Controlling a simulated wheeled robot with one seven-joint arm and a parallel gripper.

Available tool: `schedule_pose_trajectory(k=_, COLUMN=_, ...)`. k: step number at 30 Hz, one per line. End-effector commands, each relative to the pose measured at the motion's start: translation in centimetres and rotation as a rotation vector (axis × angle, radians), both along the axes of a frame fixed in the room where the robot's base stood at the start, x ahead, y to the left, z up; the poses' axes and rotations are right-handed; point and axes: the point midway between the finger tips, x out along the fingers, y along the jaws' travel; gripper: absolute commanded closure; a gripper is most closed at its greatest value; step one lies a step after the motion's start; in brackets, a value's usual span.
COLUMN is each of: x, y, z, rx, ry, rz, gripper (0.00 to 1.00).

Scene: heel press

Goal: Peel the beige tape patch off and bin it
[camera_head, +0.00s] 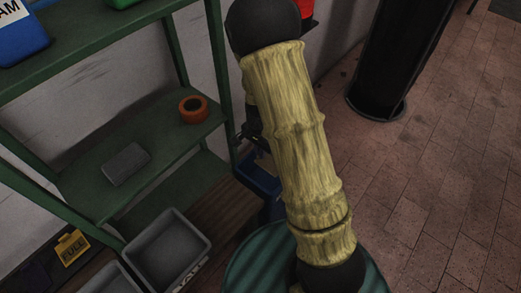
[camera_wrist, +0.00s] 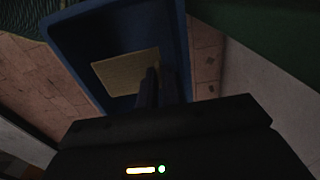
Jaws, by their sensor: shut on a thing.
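The beige tape patch (camera_wrist: 122,72) shows in the wrist view as a flat, tilted rectangle. My gripper (camera_wrist: 153,74) is shut on its right part, with dark fingers. The patch lies in front of the opening of a blue bin (camera_wrist: 88,58), whose walls frame it in this view. I cannot tell how high above the bin's floor it is. In the head view the blue bin (camera_head: 258,181) stands beside the shelf, partly hidden by my arm. Part of my dark gripper (camera_head: 252,130) shows above the bin there; the patch is hidden.
A green shelf unit (camera_head: 140,125) stands left of the bin, holding an orange tape roll (camera_head: 193,109) and a grey block (camera_head: 125,164). A grey tray (camera_head: 168,250) sits lower left. A black column (camera_head: 393,60) stands at back right. The brick floor at right is clear.

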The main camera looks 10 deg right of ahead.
Motion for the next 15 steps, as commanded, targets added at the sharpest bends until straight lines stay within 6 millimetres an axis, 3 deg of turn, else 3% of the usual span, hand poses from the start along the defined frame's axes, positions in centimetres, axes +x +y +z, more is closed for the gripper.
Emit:
schedule_pose_trajectory(k=1, x=0.0, y=0.0, z=-0.9, rx=0.000, ry=0.000, rz=0.000, gripper=1.00)
schedule_pose_trajectory(k=15, x=0.0, y=0.0, z=-5.0, rx=0.000, ry=0.000, rz=0.000, gripper=1.00)
